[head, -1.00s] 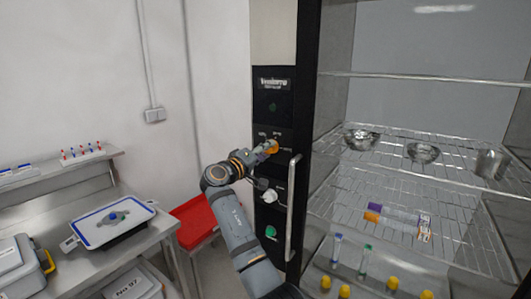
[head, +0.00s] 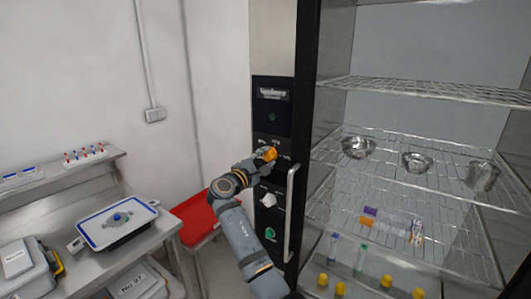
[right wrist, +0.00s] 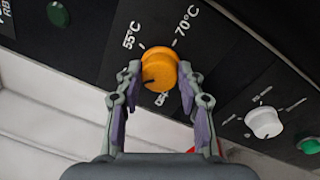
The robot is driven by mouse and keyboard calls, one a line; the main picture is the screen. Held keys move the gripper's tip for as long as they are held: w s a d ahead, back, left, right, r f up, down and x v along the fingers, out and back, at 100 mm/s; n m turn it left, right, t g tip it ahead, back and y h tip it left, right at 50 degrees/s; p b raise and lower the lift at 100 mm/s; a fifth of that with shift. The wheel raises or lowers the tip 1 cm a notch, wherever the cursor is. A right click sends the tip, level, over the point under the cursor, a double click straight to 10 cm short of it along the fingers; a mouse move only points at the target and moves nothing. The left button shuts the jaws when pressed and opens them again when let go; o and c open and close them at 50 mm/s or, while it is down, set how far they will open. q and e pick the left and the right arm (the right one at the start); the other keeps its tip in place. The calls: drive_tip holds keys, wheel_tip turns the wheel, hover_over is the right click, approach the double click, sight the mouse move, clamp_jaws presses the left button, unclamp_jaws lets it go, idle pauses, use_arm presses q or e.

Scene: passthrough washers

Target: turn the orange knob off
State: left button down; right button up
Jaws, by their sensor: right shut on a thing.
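The orange knob (head: 267,153) sits on the black control panel (head: 259,123) of the tall cabinet. In the right wrist view the knob (right wrist: 160,69) has "55°C" printed to its upper left, "70°C" to its upper right, and a small, partly hidden label below. A short dark mark shows on its lower left edge. My right gripper (head: 260,160) is at the knob. In the right wrist view its fingers (right wrist: 159,76) are closed on the knob from both sides. My left gripper is not in view.
A white knob (head: 268,200), a green button (head: 270,233) and a vertical handle (head: 290,212) are close by. The open cabinet has wire shelves (head: 440,90) with bowls and tubes. A steel bench (head: 110,255) and a red tray (head: 198,217) stand at left.

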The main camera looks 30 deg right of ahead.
drive_tip(key=n+p, duration=0.2)
drive_tip(key=n, duration=0.1)
drive_tip(key=shift+r, duration=0.2)
drive_tip(key=n+p, duration=0.1)
drive_tip(key=n, duration=0.2)
drive_tip(key=shift+f+y, duration=0.15)
drive_tip(key=shift+y, duration=0.15)
drive_tip(key=n, duration=0.4)
drive_tip(key=shift+n+p, duration=0.3)
drive_tip(key=shift+p, duration=0.05)
drive_tip(key=shift+a+f+n+y, duration=0.1)
drive_tip(key=shift+n+y, duration=0.2)
drive_tip(key=shift+n, duration=1.9)
drive_tip(key=o, duration=1)
drive_tip(key=shift+c, duration=0.2)
drive_tip(key=shift+o, duration=1.1)
